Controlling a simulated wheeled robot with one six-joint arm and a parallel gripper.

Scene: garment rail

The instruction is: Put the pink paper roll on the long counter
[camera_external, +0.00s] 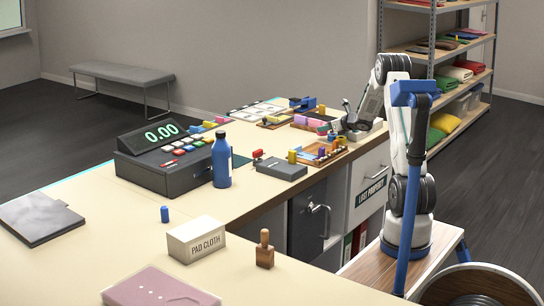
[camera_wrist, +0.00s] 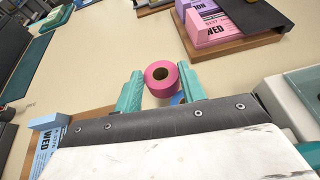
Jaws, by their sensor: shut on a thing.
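The pink paper roll (camera_wrist: 161,78) is a short ring with a brown core, held between the two teal fingers of my gripper (camera_wrist: 160,86) in the wrist view. The pale long counter (camera_wrist: 110,50) lies beneath the fingers and roll; I cannot tell whether the roll touches it. In the external view my gripper (camera_external: 350,128) is low over the far right end of the counter (camera_external: 110,195), and the roll cannot be made out there.
The cash register (camera_external: 167,153), blue bottle (camera_external: 221,160) and pad cloth box (camera_external: 196,238) stand further along the counter. Bare counter lies ahead-left of the roll.

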